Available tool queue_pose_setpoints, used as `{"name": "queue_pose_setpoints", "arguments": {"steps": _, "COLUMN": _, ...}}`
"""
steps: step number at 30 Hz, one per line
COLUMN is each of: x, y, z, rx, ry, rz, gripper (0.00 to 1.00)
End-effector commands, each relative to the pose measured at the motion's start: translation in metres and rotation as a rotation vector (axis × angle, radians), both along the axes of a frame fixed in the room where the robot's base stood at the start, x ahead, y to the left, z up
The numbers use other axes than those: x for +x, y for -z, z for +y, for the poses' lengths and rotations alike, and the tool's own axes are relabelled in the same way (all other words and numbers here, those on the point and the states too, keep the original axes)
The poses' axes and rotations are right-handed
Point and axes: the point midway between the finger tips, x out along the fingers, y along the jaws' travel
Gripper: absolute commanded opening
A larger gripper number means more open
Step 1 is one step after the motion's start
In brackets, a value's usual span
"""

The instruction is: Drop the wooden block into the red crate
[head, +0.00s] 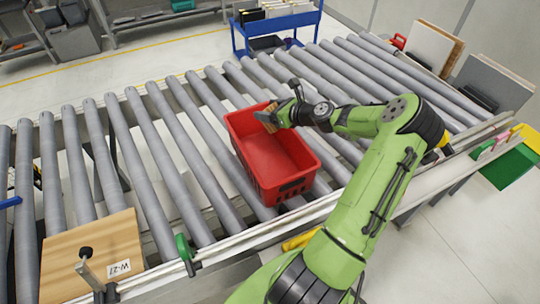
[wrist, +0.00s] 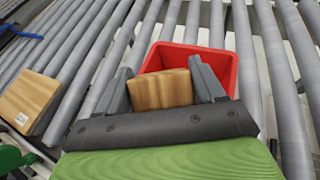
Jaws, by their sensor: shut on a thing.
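The red crate (head: 275,165) stands open on the grey roller conveyor, in the middle of the head view. It also shows in the wrist view (wrist: 228,66), behind my gripper. My gripper (wrist: 161,90) is shut on the wooden block (wrist: 160,90), with one dark finger at each side of it. I cannot tell how high the block is above the crate floor. The crate floor that shows in the head view is bare.
A wooden panel labelled W-27 (head: 92,255) lies at the front left of the rollers (head: 140,135), with a clamp near it. A blue cart (head: 280,28) stands behind the conveyor. Boards (head: 430,48) lean at the right. Bare rollers surround the crate.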

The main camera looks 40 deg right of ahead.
Motion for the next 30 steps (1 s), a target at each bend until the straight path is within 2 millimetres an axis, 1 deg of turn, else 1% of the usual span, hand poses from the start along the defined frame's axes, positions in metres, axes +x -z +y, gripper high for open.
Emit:
{"name": "queue_pose_setpoints", "arguments": {"steps": 1, "x": 0.000, "y": 0.015, "z": 0.000, "rx": 0.000, "ry": 0.000, "rz": -0.001, "gripper": 0.34}}
{"name": "queue_pose_setpoints", "arguments": {"steps": 4, "x": 0.000, "y": 0.032, "z": 0.000, "rx": 0.000, "ry": 0.000, "rz": -0.001, "gripper": 0.34}}
{"name": "queue_pose_setpoints", "arguments": {"steps": 7, "x": 0.000, "y": 0.044, "z": 0.000, "rx": 0.001, "ry": -0.001, "rz": -0.001, "gripper": 0.34}}
{"name": "queue_pose_setpoints", "arguments": {"steps": 10, "x": 0.000, "y": 0.048, "z": 0.000, "rx": 0.001, "ry": -0.001, "rz": -0.001, "gripper": 0.34}}
{"name": "queue_pose_setpoints", "arguments": {"steps": 17, "x": 0.000, "y": 0.044, "z": 0.000, "rx": 0.000, "ry": 0.000, "rz": -0.001, "gripper": 0.34}}
{"name": "queue_pose_setpoints", "arguments": {"steps": 18, "x": 0.000, "y": 0.044, "z": 0.000, "rx": 0.000, "ry": 0.000, "rz": -0.001, "gripper": 0.73}}
{"name": "queue_pose_setpoints", "arguments": {"steps": 20, "x": 0.000, "y": 0.044, "z": 0.000, "rx": 0.000, "ry": 0.000, "rz": -0.001, "gripper": 0.82}}
{"name": "queue_pose_setpoints", "arguments": {"steps": 21, "x": 0.000, "y": 0.044, "z": 0.000, "rx": 0.000, "ry": 0.000, "rz": 0.000, "gripper": 0.88}}
{"name": "queue_pose_setpoints", "arguments": {"steps": 23, "x": 0.000, "y": 0.044, "z": 0.000, "rx": 0.000, "ry": 0.000, "rz": 0.000, "gripper": 0.97}}
{"name": "queue_pose_setpoints", "arguments": {"steps": 30, "x": 0.000, "y": 0.044, "z": 0.000, "rx": 0.001, "ry": 0.000, "rz": 0.001, "gripper": 0.98}}
